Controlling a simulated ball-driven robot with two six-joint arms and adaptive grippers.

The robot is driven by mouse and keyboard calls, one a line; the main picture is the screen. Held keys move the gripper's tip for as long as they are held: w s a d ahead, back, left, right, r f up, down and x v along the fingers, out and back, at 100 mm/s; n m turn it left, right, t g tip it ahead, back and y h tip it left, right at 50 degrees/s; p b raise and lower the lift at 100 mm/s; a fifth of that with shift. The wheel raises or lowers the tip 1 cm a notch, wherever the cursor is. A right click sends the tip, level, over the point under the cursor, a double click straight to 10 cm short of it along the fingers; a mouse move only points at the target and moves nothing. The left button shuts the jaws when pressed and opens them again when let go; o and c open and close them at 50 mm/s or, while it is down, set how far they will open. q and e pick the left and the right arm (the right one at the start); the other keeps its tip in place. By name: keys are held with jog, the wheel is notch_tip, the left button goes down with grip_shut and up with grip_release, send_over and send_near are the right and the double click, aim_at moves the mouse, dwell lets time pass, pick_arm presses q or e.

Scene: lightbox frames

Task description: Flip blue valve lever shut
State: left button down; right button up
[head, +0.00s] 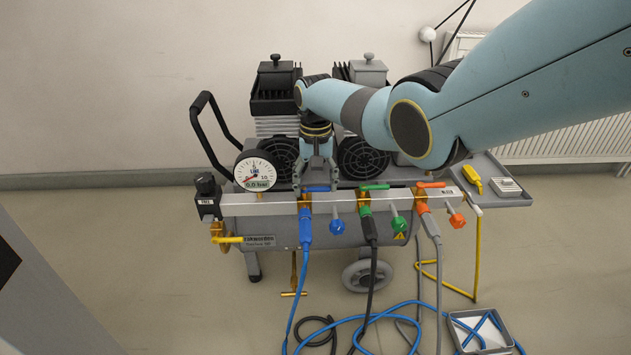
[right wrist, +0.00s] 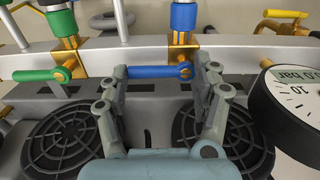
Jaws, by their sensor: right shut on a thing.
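The blue valve lever (head: 319,188) is on the silver manifold rail (head: 270,205), above a blue hose coupling (head: 305,226). In the right wrist view the blue lever (right wrist: 150,71) lies along the rail, with its brass pivot at the right end. My right gripper (head: 315,184) reaches down from above and is shut on the lever. In the right wrist view the gripper's (right wrist: 164,73) fingers stand at either end of the lever, and part of it is hidden behind them. My left gripper is not in view.
A green lever (head: 375,186) and an orange lever (head: 432,184) sit to the right on the same rail. A round gauge (head: 257,174) reading 0.0 bar stands at the left. Hoses hang in front, and a grey tray (head: 510,332) is on the floor.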

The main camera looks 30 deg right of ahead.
jog(key=o, duration=1.2)
jog(key=shift+r, duration=0.1)
notch_tip(320, 180, up, 12)
jog(key=shift+f, duration=0.1)
